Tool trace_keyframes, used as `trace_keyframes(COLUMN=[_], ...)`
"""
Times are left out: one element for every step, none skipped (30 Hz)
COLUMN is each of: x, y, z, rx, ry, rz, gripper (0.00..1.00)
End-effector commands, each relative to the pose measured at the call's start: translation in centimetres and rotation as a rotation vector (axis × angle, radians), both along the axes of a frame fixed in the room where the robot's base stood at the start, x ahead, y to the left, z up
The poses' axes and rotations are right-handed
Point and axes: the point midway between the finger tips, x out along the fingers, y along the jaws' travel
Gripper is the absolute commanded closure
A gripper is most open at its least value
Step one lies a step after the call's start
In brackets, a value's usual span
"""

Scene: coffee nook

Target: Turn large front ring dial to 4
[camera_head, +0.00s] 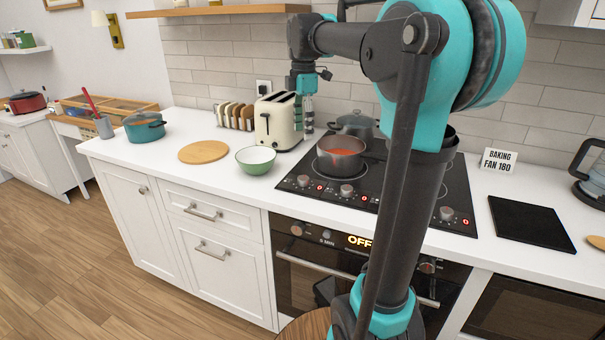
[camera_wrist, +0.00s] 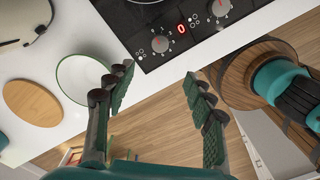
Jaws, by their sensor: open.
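The black cooktop (camera_head: 420,205) carries silver dials along its front edge, each beside a small red display. The left dial (camera_head: 303,180) and a neighbouring dial (camera_head: 347,190) show left of my arm; another dial (camera_head: 446,213) shows to its right. I cannot tell which dial serves the large front ring. In the wrist view, one dial (camera_wrist: 160,44) lies beyond my fingertips, with a red 0 (camera_wrist: 181,29) beside it; a second dial (camera_wrist: 220,8) is at the top. My gripper (camera_wrist: 158,74) is open and empty, its fingers apart from the dials.
A red-filled pot (camera_head: 341,165) and a grey pot (camera_head: 354,125) stand on the cooktop. The cream toaster (camera_head: 278,122), green bowl (camera_head: 256,160) and round board (camera_head: 203,152) are to its left. The oven display (camera_head: 359,241) reads OFF; a sign (camera_head: 498,160) reads BAKING FAN 180.

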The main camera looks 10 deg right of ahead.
Motion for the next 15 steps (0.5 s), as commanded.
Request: trace_keyframes(x=[0.0,0.0,0.0,0.0,0.0,0.0,0.0,-0.1,0.0,0.0,0.0,0.0,0.0,0.0,0.0], y=[0.0,0.0,0.0,0.0,0.0,0.0,0.0,0.0,0.0,0.0,0.0,0.0,0.0,0.0,0.0], z=[-0.8,-1.3,-2.0,-2.6,-3.1,-4.0,-4.6,-5.2,-6.0,-6.6,-7.2,-7.9,-8.6,-9.2,-10.0], rx=[0.0,0.0,0.0,0.0,0.0,0.0,0.0,0.0,0.0,0.0,0.0,0.0,0.0,0.0,0.0], ry=[0.0,0.0,-0.001,-0.001,-0.001,-0.001,-0.001,-0.001,-0.001,-0.001,-0.001,-0.001,-0.001,-0.001,-0.001], rz=[-0.001,-0.001,-0.001,-0.002,-0.002,-0.002,-0.002,-0.002,-0.003,-0.003,-0.003,-0.003,-0.003,-0.003,-0.003], gripper=[0.46,0.46,0.46,0.46,0.46,0.46,0.46,0.46,0.46,0.46,0.46,0.46,0.46,0.46,0.46])
